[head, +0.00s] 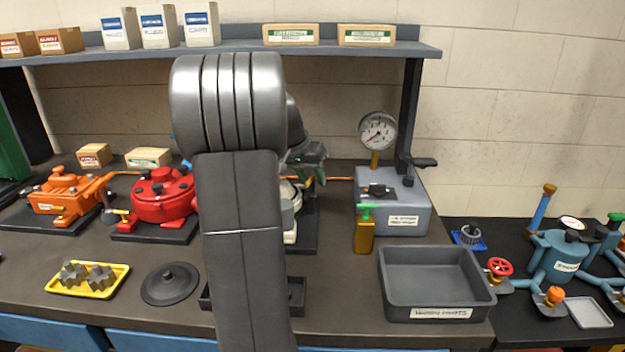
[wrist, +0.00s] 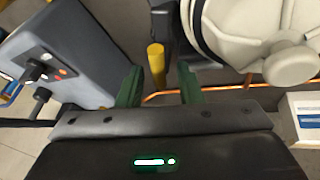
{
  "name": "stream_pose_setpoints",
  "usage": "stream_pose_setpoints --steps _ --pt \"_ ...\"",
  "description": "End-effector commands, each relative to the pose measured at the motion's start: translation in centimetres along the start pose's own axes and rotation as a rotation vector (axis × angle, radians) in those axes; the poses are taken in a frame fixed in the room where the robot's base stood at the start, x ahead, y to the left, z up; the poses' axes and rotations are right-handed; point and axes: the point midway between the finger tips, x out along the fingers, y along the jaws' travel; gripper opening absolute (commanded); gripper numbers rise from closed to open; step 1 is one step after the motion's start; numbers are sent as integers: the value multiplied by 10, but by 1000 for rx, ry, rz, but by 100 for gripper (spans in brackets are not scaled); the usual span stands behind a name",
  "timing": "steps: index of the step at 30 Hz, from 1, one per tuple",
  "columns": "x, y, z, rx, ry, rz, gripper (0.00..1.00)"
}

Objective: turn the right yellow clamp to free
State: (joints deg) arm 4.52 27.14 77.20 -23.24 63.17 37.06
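A cream motor (wrist: 245,35) fills the upper right of the wrist view. In the head view, my own arm hides most of it, leaving a pale strip (head: 289,210). A yellow upright post (wrist: 156,62), which looks like the right yellow clamp, stands beside the motor in the wrist view. In the head view I cannot make it out. My gripper (wrist: 160,70) is open, with its two green fingers apart. The post appears between them in the picture, with a gap on each side. I cannot tell how far below the fingers it lies. My gripper (head: 312,176) shows partly behind my arm.
A grey box with a gauge (head: 404,212) stands close to the right, with an amber bottle (head: 365,236) in front. An orange cable (wrist: 225,87) runs behind the motor. A grey tray (head: 437,296) sits front right.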

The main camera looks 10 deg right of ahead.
Motion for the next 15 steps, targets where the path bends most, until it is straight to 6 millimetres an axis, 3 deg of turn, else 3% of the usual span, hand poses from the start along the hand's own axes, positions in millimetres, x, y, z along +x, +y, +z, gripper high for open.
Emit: stream_pose_setpoints --steps 11,15 --pt "6 0 0 1 1 -1 33" --pt "6 0 0 1 1 -1 5"
